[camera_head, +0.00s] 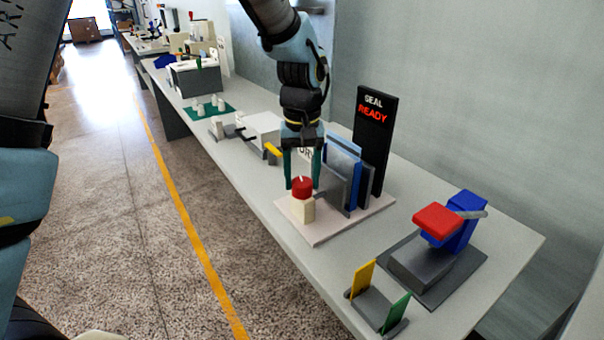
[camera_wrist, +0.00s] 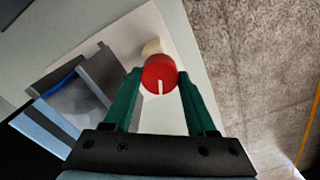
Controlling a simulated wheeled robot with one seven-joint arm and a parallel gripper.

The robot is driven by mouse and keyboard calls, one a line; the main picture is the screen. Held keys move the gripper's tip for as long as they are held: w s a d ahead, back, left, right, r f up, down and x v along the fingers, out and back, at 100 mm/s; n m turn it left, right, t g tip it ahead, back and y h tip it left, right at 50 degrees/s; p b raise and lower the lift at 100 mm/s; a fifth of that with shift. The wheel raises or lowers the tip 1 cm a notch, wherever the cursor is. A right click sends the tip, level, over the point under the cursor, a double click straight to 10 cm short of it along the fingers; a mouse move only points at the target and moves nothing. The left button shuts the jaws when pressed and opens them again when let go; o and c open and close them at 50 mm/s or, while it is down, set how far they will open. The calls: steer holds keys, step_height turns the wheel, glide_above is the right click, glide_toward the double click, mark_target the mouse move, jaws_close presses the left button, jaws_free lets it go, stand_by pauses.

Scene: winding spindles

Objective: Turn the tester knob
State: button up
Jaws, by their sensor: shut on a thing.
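The tester knob (camera_head: 302,187) is red with a white pointer line and sits on top of a cream post (camera_head: 302,208). The post stands on a pale base plate (camera_head: 330,228) at the table's front edge. My gripper (camera_head: 303,184) points down over the knob with its green fingers on either side. In the wrist view the red knob (camera_wrist: 160,73) lies between the green fingertips (camera_wrist: 160,76), which are shut on it. Its white line points toward the gripper body in that view. A black sign (camera_head: 374,140) behind reads "SEAL READY".
Blue and grey upright plates (camera_head: 343,172) stand right behind the knob. A red and blue press (camera_head: 437,220) on a dark mat and a holder with yellow and green cards (camera_head: 378,297) are at the right. A white box (camera_head: 264,130) stands at the left.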

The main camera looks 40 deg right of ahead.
steer(key=m+p, duration=0.1)
steer(key=m, duration=0.3)
steer(key=shift+r+m, duration=0.1)
steer(key=shift+m, duration=0.2)
steer(key=m+p, duration=0.1)
steer(key=m, duration=0.2)
steer(key=shift+m, duration=0.4)
steer(key=m+p, duration=0.1)
steer(key=m, duration=0.2)
steer(key=shift+m+p, duration=0.3)
steer(key=m+p, duration=0.1)
steer(key=m, duration=0.2)
steer(key=m+p, duration=0.2)
steer(key=m, duration=0.2)
steer(key=m+p, duration=0.2)
steer(key=m, duration=0.2)
steer(key=shift+m+p, duration=0.3)
steer(key=shift+p, duration=0.1)
steer(key=m+p, duration=0.2)
steer(key=m, duration=0.1)
steer(key=shift+m, duration=0.3)
steer(key=shift+m+p, duration=1.1)
steer(key=shift+m, duration=0.9)
